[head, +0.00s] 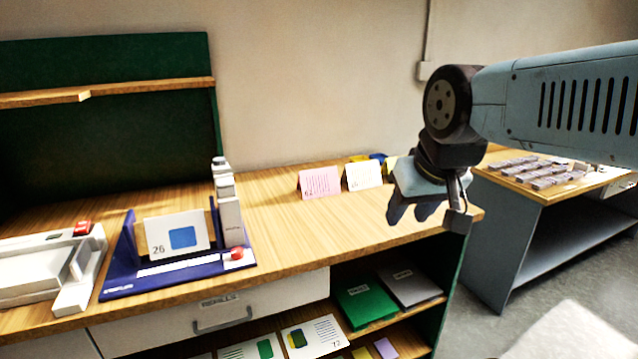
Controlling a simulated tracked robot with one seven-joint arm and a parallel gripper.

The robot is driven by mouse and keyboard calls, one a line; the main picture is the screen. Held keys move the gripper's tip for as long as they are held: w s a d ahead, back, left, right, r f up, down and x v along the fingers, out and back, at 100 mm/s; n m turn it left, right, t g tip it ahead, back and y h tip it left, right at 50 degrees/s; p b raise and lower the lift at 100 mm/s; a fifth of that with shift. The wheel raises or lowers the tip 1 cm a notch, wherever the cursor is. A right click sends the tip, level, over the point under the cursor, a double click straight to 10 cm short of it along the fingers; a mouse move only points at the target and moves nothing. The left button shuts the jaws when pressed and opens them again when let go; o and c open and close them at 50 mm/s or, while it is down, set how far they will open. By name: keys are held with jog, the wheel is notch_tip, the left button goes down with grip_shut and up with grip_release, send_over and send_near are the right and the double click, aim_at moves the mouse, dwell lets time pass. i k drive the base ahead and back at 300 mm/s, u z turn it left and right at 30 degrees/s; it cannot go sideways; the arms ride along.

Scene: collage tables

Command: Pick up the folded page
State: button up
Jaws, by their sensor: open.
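Several folded pages stand like small tents on the wooden counter (285,240). A pink page (320,183) with printed lines is leftmost of the group at the back, with a white page (363,176) to its right and a yellow one (391,167) partly hidden behind my arm. Another white page (178,236), marked 26 with a blue square, stands upright in a blue device (190,268) at the left. I cannot tell which page is meant. My gripper (412,213) is open and empty, pointing down above the counter's right end, apart from the pages.
A tall grey stapler-like part (228,210) rises from the blue device. A white machine (45,268) stands far left. Below are a drawer (222,318) and shelves with booklets (368,304). A second table (530,190) with grey blocks stands right. The counter's middle is clear.

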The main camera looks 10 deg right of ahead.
aim_at(320, 182)
jog(key=u, duration=0.1)
jog(key=i, duration=0.9)
jog(key=z, duration=0.1)
